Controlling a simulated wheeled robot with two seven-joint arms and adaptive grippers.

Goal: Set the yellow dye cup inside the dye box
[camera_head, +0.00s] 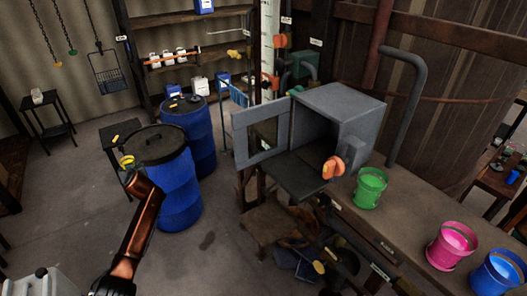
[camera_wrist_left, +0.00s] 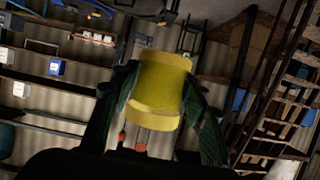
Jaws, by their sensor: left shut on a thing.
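The yellow dye cup (camera_wrist_left: 160,88) is held between the two dark green fingers of my left gripper (camera_wrist_left: 160,95) in the left wrist view. In the head view a small part of the yellow cup (camera_head: 127,160) shows past the end of my left arm, in front of the blue barrel. My left gripper is mostly hidden there. The grey dye box (camera_head: 343,110) stands on the bench at right of centre. Its door (camera_head: 262,133) hangs open to the left, and its dark inside shows. The cup is well to the left of the box. My right gripper is not visible.
A green bucket (camera_head: 369,188), a pink bucket (camera_head: 452,244) and a blue bucket (camera_head: 497,273) stand on the bench (camera_head: 405,216). Blue barrels (camera_head: 182,205) stand left of the open door.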

